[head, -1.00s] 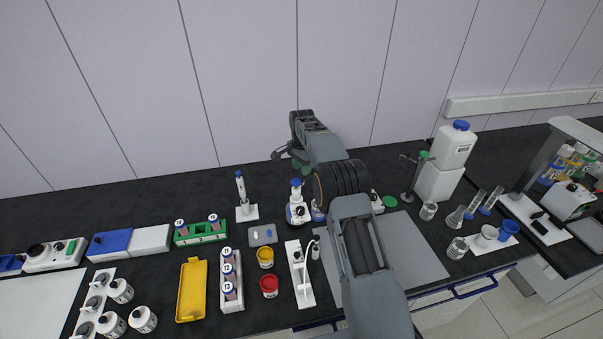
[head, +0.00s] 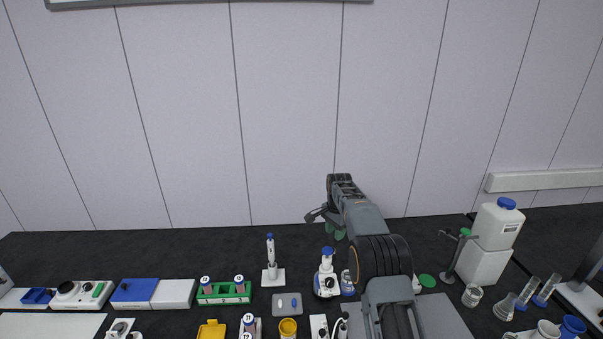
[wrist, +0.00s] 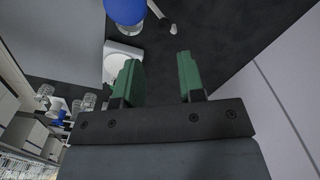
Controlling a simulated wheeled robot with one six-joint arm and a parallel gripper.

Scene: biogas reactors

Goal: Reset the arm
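My gripper (wrist: 162,78) shows in the wrist view with two green fingers held apart and nothing between them. In the head view my gripper (head: 334,232) is partly hidden behind my arm, above the back of the black bench near the wall. A white and blue bottle-like device (head: 326,274) stands on the bench just below and left of it in the picture. A blurred blue rounded thing (wrist: 125,10) lies beyond the fingers in the wrist view.
The black bench (head: 130,250) is clear along its back. A pipette stand (head: 272,276), a green tube rack (head: 224,293) and a blue-and-white box (head: 134,291) stand to the left. A large white container (head: 496,240), a clamp stand (head: 455,255) and glassware (head: 472,295) stand to the right.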

